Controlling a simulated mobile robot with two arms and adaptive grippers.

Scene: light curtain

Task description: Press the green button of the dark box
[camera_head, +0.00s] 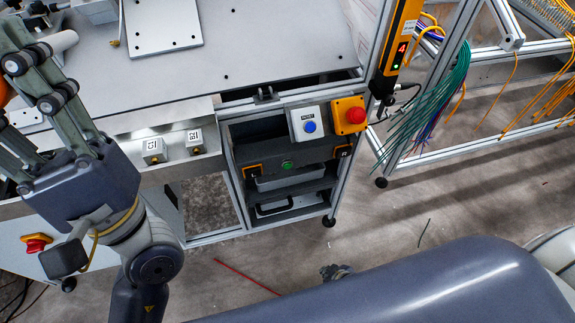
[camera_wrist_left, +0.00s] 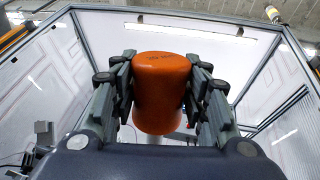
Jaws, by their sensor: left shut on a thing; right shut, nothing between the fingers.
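The dark box (camera_head: 258,147) is mounted in the front of the workstation, below the tabletop. Its round green button (camera_head: 287,164) is in plain view on the front, with nothing touching it. My left gripper (camera_head: 12,88) is at the left edge of the head view, far from the button. It is shut on an orange rounded cylinder (camera_wrist_left: 160,95), seen between its fingers in the left wrist view. My right gripper (camera_head: 336,271) shows only as a small dark tip beyond my right arm, below and right of the dark box. Its fingers look closed and empty; the rest is hidden.
Above the dark box are a white reset box with a blue button (camera_head: 310,126) and a yellow box with a red knob (camera_head: 355,115). Two small switch boxes (camera_head: 154,151) sit left. A wire rack (camera_head: 470,150) stands right. The floor before the box is mostly clear.

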